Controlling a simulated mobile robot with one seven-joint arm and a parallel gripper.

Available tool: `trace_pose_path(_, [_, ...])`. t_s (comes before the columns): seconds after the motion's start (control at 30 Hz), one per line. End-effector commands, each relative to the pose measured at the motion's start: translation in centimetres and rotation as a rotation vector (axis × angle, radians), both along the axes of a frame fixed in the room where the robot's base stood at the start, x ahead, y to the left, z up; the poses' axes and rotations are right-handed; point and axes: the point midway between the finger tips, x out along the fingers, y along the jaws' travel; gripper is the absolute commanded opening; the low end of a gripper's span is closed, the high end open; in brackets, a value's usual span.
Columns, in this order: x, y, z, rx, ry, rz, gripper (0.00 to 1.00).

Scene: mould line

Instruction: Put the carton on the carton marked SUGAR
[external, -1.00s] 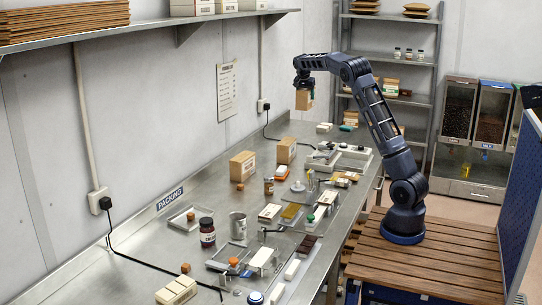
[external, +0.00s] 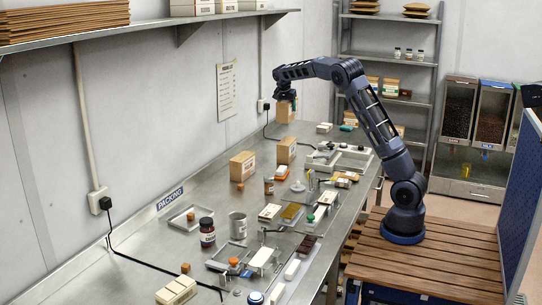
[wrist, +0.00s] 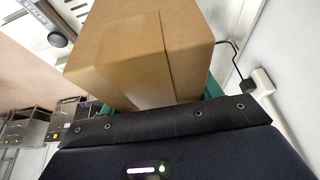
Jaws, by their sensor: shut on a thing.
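My gripper (external: 286,97) is shut on a brown carton (external: 285,112) and holds it near the wall, above the far part of the steel bench. In the wrist view the held carton (wrist: 140,55) fills the upper middle, and a little green shows at its sides. Two more brown cartons stand on the bench: one (external: 286,151) just below the held carton in the picture, and a larger one (external: 242,167) nearer the camera. Their print is too small to read, so I cannot tell which is marked SUGAR.
A grey machine (external: 340,157) stands right of the cartons. A black cable (external: 272,135) runs along the wall behind. Bare steel lies left of the larger carton.

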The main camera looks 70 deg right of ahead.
Motion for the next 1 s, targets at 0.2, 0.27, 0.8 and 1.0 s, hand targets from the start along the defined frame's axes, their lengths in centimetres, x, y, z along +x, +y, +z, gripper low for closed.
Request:
trace_pose_path(0.2, [0.0, 0.0, -4.5, 0.0, 0.001, 0.001, 0.24])
trace_pose_path(0.27, [-0.1, 0.0, -5.6, 0.0, 0.001, 0.001, 0.24])
trace_pose_path(0.8, [0.0, 0.0, -10.5, 0.0, 0.0, 0.001, 0.24])
trace_pose_path(1.0, [0.0, 0.0, -12.3, 0.0, -0.001, 0.0, 0.24])
